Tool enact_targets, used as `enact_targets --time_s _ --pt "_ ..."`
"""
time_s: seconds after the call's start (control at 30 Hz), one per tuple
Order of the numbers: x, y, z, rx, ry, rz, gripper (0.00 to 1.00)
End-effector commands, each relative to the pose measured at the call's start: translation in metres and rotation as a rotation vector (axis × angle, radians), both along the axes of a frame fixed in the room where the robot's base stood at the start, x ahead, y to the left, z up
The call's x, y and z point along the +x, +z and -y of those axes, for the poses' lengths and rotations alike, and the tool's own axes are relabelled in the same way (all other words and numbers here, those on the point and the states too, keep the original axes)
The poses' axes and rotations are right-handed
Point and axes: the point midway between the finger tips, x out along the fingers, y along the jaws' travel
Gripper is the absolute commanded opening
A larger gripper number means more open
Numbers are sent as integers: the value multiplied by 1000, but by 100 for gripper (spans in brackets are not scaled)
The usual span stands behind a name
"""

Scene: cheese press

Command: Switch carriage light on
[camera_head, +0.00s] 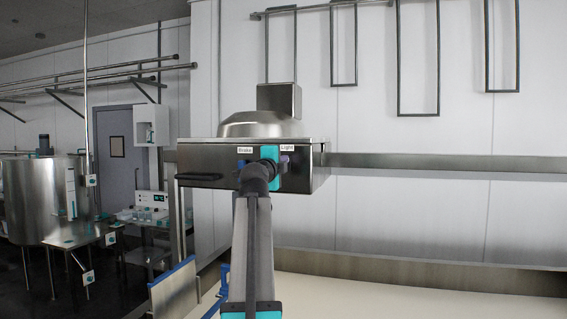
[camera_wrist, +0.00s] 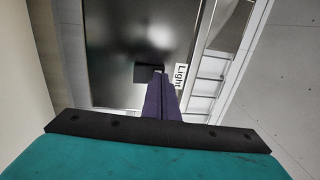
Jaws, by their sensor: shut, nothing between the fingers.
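The carriage (camera_head: 212,157) is a steel box with a sloped top. Its front face carries a "Light" label (camera_head: 287,149), which also shows in the wrist view (camera_wrist: 181,76). A small black switch-like block (camera_wrist: 145,73) sits beside that label; its on or off position cannot be told. My gripper (camera_wrist: 158,76) has purple fingers, shut together and empty, with the tips at the block's edge. Whether they touch it is unclear. In the head view the gripper (camera_head: 284,162) is just below the label, and my wrist hides part of the carriage front.
A "Brake" label (camera_head: 245,150) with a blue part (camera_head: 240,164) below it sits left of my wrist. A dark handle (camera_head: 198,177) sticks out at the carriage's left. A pale vat surface (camera_head: 330,296) lies below. A steel rail (camera_head: 430,163) runs along the wall.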

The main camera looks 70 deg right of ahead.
Motion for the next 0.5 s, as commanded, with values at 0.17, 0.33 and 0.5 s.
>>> enact_targets --time_s 0.17,0.33,0.5 --pt "-1 0 -16 -3 2 1 0" --pt "-1 2 -37 -4 3 3 0" --pt "-5 6 -63 -4 2 2 0"
